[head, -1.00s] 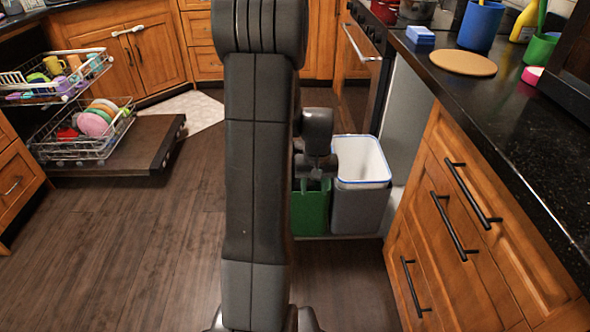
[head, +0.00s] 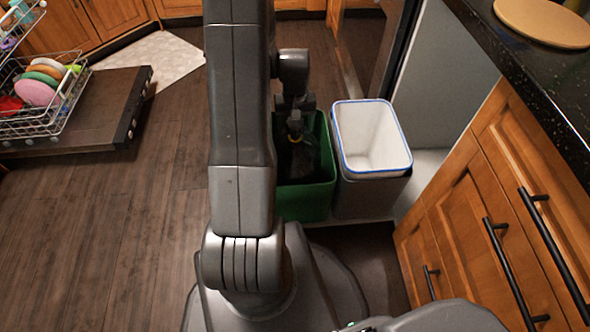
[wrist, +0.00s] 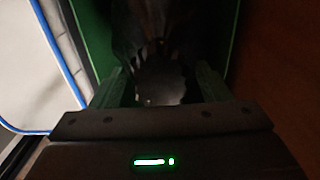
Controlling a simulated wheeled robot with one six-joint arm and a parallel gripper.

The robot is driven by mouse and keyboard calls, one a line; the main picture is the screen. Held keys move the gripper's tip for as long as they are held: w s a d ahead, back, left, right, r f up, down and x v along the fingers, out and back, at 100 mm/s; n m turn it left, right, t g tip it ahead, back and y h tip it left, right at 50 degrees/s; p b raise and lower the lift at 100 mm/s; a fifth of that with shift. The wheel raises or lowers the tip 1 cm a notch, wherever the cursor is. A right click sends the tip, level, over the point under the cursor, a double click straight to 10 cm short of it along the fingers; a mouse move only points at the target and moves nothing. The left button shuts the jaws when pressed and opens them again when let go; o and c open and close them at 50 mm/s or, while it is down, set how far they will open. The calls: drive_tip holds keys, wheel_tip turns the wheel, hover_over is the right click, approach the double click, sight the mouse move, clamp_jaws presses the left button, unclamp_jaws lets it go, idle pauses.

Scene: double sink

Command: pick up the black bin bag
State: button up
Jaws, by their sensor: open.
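The black bin bag (head: 303,162) sits inside the green bin (head: 306,203) in the head view, partly hidden by my arm. Its gathered top shows just below my gripper (head: 297,122). In the wrist view the dark bag (wrist: 150,28) fills the top middle, beyond and between the fingers of my gripper (wrist: 163,76). The fingers are apart, with the green bin's wall (wrist: 88,35) to the left. The wrist picture is dark, so I cannot tell whether the fingers touch the bag.
A grey bin with a white, blue-rimmed liner (head: 372,138) stands right beside the green bin. Wooden drawers (head: 480,215) and a black counter close off the right. An open dishwasher with a rack (head: 45,95) is at left. The floor between is clear.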

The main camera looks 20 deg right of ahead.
wheel_tip(320, 180, down, 3)
drive_tip(key=shift+f+b, duration=0.2)
drive_tip(key=shift+b, duration=0.25)
drive_tip(key=shift+r, duration=0.15)
clamp_jaws()
